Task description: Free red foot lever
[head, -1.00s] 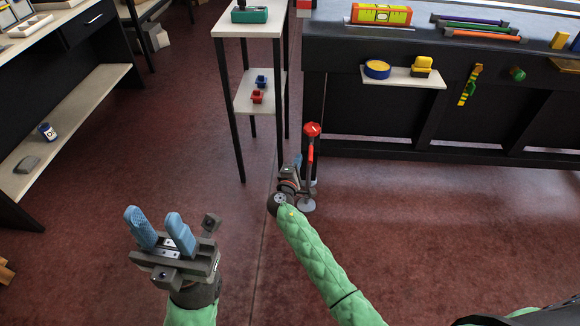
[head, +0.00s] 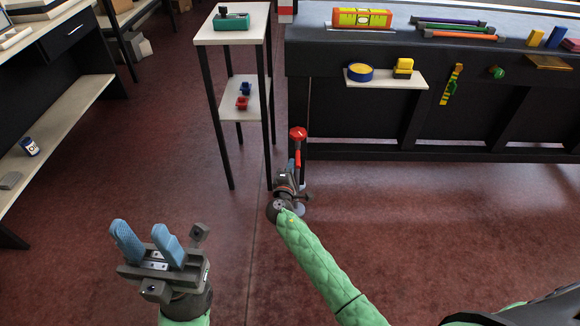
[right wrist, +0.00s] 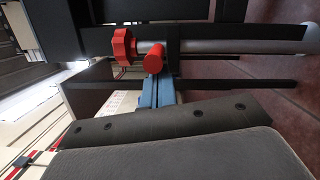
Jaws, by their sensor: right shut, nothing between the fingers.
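The red foot lever (head: 297,158) is on an upright post at the bench's near left corner, under a round red knob (head: 298,133). In the right wrist view the red lever's round end (right wrist: 154,60) and the ribbed red knob (right wrist: 122,46) sit by a pale grey post. My right gripper (head: 291,165) is shut and empty, just in front of the post. Its blue fingers (right wrist: 155,92) point at the red lever's end and look close; I cannot tell if they touch. My left gripper (head: 140,232) is open and empty, over bare floor at left.
A narrow side table (head: 203,37) with a lower shelf stands just left of the post. The dark bench (head: 400,55) runs right, with a small shelf (head: 420,83) on its front. A desk (head: 50,25) is at far left. The floor (head: 460,230) at right is clear.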

